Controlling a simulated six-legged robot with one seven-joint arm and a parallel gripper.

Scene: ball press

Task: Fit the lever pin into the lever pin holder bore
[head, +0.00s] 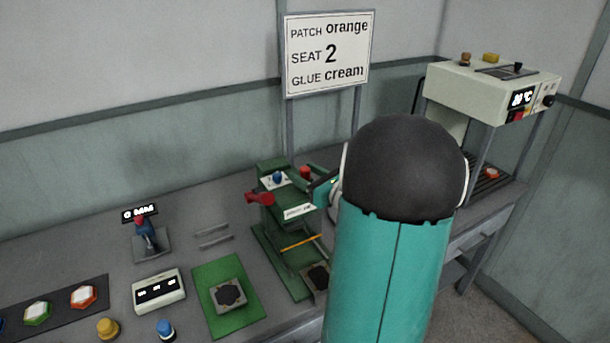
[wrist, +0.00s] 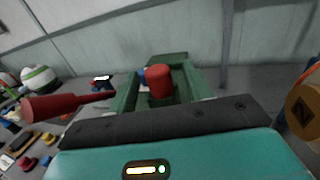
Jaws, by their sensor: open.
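The green press (head: 272,210) stands on the bench, left of my arm. A red knob (head: 305,173) stands upright at its top; it is also in the wrist view (wrist: 160,83), inside the green frame. It may be the lever pin's head, but I cannot tell. A blue knob (head: 278,177) sits beside it on a pale plate. A red lever handle (head: 260,199) sticks out left; the wrist view shows it large (wrist: 55,105). No bore is clearly visible. My gripper (head: 322,190) is open and close to the press top, partly hidden by my arm. I see nothing held.
A green mat (head: 212,318) with a dark-topped block (head: 228,295), a grey control box (head: 158,291) and a small lever stand (head: 149,243) are on the bench left of the press. A cream machine (head: 470,95) stands at the right. A sign (head: 328,85) rises behind.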

